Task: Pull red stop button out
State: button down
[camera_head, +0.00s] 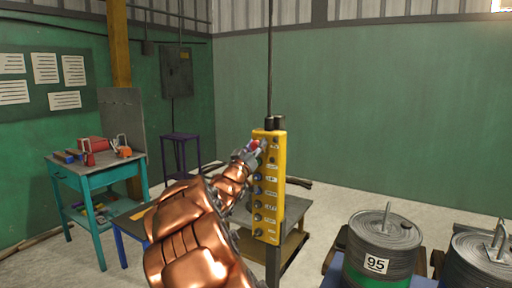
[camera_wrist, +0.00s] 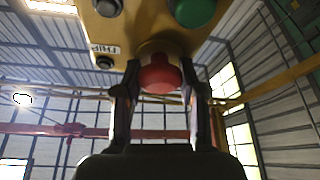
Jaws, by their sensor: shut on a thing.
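The red stop button (camera_wrist: 159,75) is on the yellow control box in the wrist view, on a collar near the box's edge. My gripper (camera_wrist: 160,88) has one finger on each side of the button and is shut on it. In the head view the yellow pendant box (camera_head: 267,190) hangs upright from a cable, with a column of buttons on its face. My gripper (camera_head: 252,150) reaches its upper part, where a bit of the red button (camera_head: 255,144) shows; the rest is hidden by the gripper.
A green button (camera_wrist: 195,10) and dark buttons sit beside the red one. Behind the pendant stands a low table (camera_head: 290,212). A teal workbench (camera_head: 62,170) with tools is at left. Metal drums (camera_head: 383,240) stand at the lower right.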

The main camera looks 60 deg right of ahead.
jog(key=shift+a, duration=0.1)
jog(key=shift+a+p, duration=0.35)
jog(key=shift+a, duration=0.05)
jog(key=shift+f+g, duration=0.2)
jog(key=shift+g, duration=0.1)
jog(key=c, duration=0.9)
grip_release()
jog(key=shift+a+r, duration=0.1)
jog(key=shift+a, duration=0.1)
jog(key=shift+o, duration=1.3)
jog(key=shift+d, duration=0.1)
jog(key=v, duration=1.2)
